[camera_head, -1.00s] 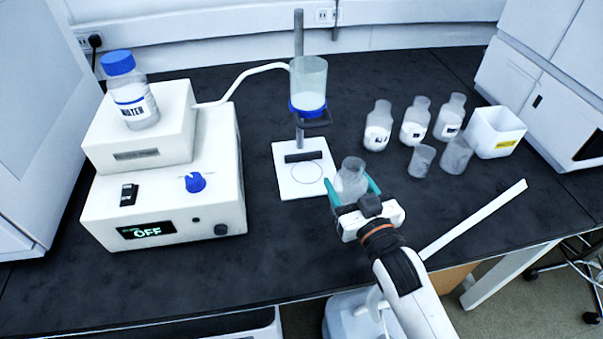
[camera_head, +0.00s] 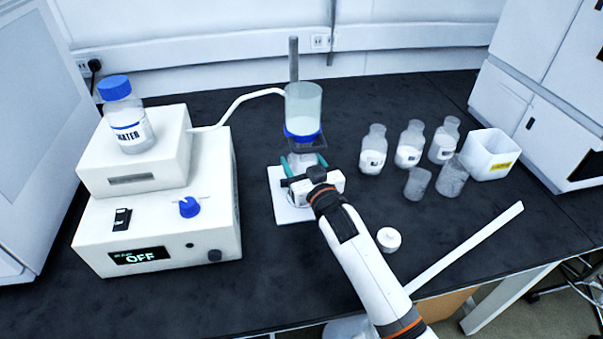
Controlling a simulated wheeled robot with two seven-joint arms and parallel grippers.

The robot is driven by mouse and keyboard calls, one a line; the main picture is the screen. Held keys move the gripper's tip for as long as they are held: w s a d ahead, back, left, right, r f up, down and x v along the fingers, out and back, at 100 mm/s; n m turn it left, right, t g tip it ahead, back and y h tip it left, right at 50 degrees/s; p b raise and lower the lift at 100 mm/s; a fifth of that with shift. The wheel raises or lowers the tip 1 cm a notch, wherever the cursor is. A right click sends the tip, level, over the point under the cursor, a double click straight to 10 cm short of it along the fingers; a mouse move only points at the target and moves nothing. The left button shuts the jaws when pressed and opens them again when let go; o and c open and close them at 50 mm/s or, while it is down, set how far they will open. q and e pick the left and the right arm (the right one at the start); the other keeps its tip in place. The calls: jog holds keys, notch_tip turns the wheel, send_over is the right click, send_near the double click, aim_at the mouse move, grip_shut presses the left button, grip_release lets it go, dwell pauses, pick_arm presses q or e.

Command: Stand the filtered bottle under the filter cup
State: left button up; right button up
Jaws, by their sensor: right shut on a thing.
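The filter cup (camera_head: 303,107), a clear cylinder with a blue collar and pale contents, is held on a metal stand post (camera_head: 294,60) above a white base plate (camera_head: 290,213). My right gripper (camera_head: 304,165) is low over that plate, just below the cup, with its teal fingers shut on the filtered bottle (camera_head: 303,159). The bottle is mostly hidden by the gripper and arm; only a little pale glass shows between the fingers. I cannot tell whether its bottom touches the plate. My left gripper is not in view.
A pump box (camera_head: 160,220) showing OFF stands left, with a blue-capped water bottle (camera_head: 128,115) on top and a tube to the cup. Several bottles and beakers (camera_head: 417,183) and a white bin (camera_head: 490,155) stand right. A white cap (camera_head: 388,240) lies beside my right arm.

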jog(key=shift+f, duration=1.65)
jog(key=shift+f, duration=0.15)
jog(key=o, duration=1.1)
jog(key=v, duration=1.2)
